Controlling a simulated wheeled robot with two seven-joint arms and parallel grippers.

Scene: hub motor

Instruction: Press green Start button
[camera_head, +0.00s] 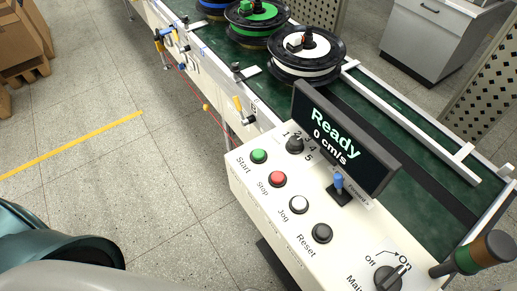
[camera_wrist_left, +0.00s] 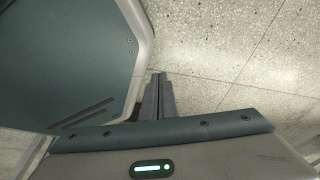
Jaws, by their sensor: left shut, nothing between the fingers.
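The green Start button (camera_head: 259,156) is on the sloped white control panel (camera_head: 245,187), at its left end, above the label "Start". The display (camera_head: 340,137) above the panel reads "Ready" and "0 cm/s". In the left wrist view my left gripper (camera_wrist_left: 160,78) is shut and empty, with its fingers together over the grey tiled floor. The button is not in that wrist view. In the head view neither gripper shows; only part of my own body is at the lower left.
The red Stop (camera_head: 278,179), white Jog (camera_head: 299,204) and dark Reset (camera_head: 322,233) buttons sit in a row beside Start. A numbered knob (camera_head: 295,144), a blue-tipped lever (camera_head: 338,183) and a main switch (camera_head: 389,277) are close by. A conveyor (camera_head: 420,165) carries spools behind.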

